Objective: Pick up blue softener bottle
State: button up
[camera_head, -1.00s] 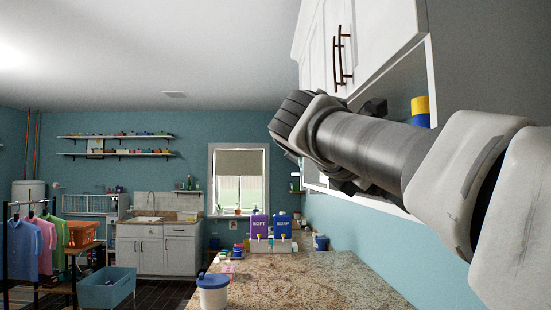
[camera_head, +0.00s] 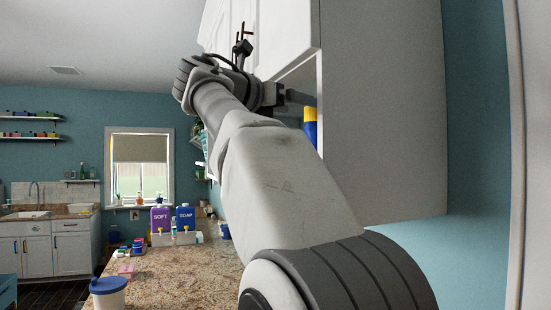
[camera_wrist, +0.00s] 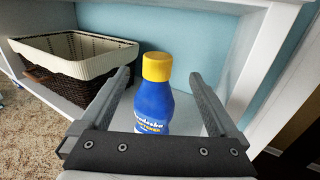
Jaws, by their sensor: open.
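The blue softener bottle (camera_wrist: 153,105) with a yellow cap stands upright on the white open shelf under the wall cabinet. In the wrist view it stands between and beyond my two fingers, its base hidden behind my gripper's dark palm bar. My gripper (camera_wrist: 161,80) is open, with a finger on each side of the bottle and a gap to each. In the head view part of the bottle (camera_head: 310,124) shows at the cabinet's open shelf, to the right of my arm. My fingers are mostly hidden there.
A lined wicker basket (camera_wrist: 70,62) stands on the shelf left of the bottle. The shelf's white side panel (camera_wrist: 262,60) is close on the right. Below, the granite counter (camera_head: 190,275) holds purple SOFT (camera_head: 161,220) and blue SOAP (camera_head: 185,218) dispensers and a white tub (camera_head: 108,292).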

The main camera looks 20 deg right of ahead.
aim_at(309, 108)
jog(key=p+x, duration=0.1)
jog(key=x, duration=0.7)
jog(key=shift+w+r+p, duration=0.1)
jog(key=shift+p, duration=0.25)
grip_shut()
jog(key=shift+r, duration=0.1)
